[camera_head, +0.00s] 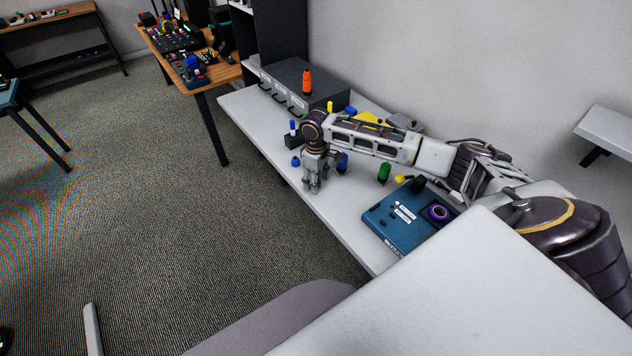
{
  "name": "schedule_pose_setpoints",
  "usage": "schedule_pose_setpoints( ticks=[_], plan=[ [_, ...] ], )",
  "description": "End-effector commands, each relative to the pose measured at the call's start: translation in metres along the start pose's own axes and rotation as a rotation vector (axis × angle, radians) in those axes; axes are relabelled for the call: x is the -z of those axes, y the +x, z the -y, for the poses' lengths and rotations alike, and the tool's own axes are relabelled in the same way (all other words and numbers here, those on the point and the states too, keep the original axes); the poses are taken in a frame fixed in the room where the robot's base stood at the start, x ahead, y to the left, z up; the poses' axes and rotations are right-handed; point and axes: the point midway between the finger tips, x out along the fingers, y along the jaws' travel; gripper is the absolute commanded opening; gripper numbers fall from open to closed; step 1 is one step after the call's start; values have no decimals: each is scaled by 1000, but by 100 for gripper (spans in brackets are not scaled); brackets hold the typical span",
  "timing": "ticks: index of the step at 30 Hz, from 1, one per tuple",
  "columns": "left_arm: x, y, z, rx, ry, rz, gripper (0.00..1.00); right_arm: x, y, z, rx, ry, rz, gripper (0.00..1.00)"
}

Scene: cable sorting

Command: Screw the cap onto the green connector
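The green connector (384,173) stands upright on the grey bench, just in front of my arm's forearm. A small yellow round piece (400,179), possibly a cap, lies just right of it. A small blue cap-like piece (295,161) lies near the bench's front edge. No green cap can be made out. My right gripper (314,186) points down over the front part of the bench, right of the blue piece and well left of the green connector. Its fingers are too small to tell whether they are open or shut. My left gripper is not in view.
A blue connector (342,163) stands close right of the gripper. A teal box (391,222) with a purple ring lies on the right. A dark drawer unit (290,84) with an orange connector (307,82) on top stands at the far left end. The bench's front edge (318,203) is near the gripper.

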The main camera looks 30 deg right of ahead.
Motion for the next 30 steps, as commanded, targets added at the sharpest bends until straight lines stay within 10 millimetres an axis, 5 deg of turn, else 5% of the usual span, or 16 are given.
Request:
schedule_pose_setpoints(
  ticks=[5, 14, 30],
  plan=[
    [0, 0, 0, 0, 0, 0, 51, 0, 0, 0, 0, 0, 0, 53],
    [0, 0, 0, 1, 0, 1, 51, 0, 0, 0, 0, 0, 0, 17],
    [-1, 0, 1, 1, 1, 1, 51, 0, -10, 0, 0, -1, -1, 16]
  ],
)
